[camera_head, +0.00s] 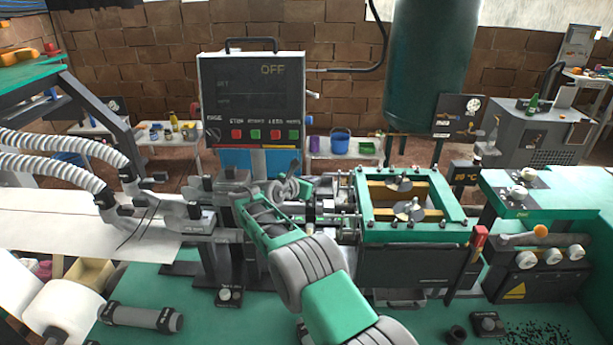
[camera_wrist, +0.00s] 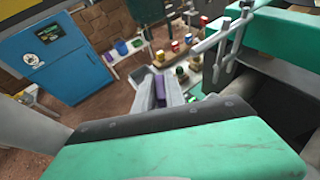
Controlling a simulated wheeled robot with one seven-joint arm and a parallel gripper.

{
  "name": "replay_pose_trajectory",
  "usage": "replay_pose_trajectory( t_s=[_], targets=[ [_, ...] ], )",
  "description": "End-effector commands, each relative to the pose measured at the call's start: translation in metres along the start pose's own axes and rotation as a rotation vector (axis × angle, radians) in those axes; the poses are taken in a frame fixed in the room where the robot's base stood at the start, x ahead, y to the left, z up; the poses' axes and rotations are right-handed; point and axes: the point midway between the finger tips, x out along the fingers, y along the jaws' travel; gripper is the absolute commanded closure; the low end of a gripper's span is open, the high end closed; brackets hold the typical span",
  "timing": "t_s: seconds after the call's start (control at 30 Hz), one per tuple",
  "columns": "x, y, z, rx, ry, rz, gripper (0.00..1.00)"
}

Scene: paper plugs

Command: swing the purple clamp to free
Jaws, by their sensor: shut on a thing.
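A small purple piece, which looks like the purple clamp (camera_wrist: 160,91), shows between the grey fingers of my gripper (camera_wrist: 160,78) in the wrist view. My gripper is shut on it. Only a short stretch of the purple shows; how it is mounted and which way it points cannot be told. In the head view my green and grey arm reaches from the bottom up to the left, to the machine's middle, left of the green-framed box. There the arm and machine parts hide the clamp.
A control panel (camera_head: 251,98) reading OFF stands behind my arm. The green-framed box (camera_head: 411,228) with metal discs is close on the right. Corrugated hoses (camera_head: 62,143) and a paper sheet (camera_head: 45,216) lie left. A grey cylinder (camera_head: 140,316) lies on the green bench at lower left.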

Motion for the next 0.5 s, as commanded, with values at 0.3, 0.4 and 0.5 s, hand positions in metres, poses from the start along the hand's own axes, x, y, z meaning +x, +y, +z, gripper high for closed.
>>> replay_pose_trajectory(
  t_s=[0.3, 0.4, 0.5],
  targets=[
    [0.0041, -0.0043, 0.0004, 0.006, 0.001, -0.017, 1.00],
    [0.0042, -0.0044, 0.0006, 0.006, 0.001, -0.017, 1.00],
    [0.0043, -0.0044, 0.0007, 0.006, 0.001, -0.016, 0.81]
  ],
)
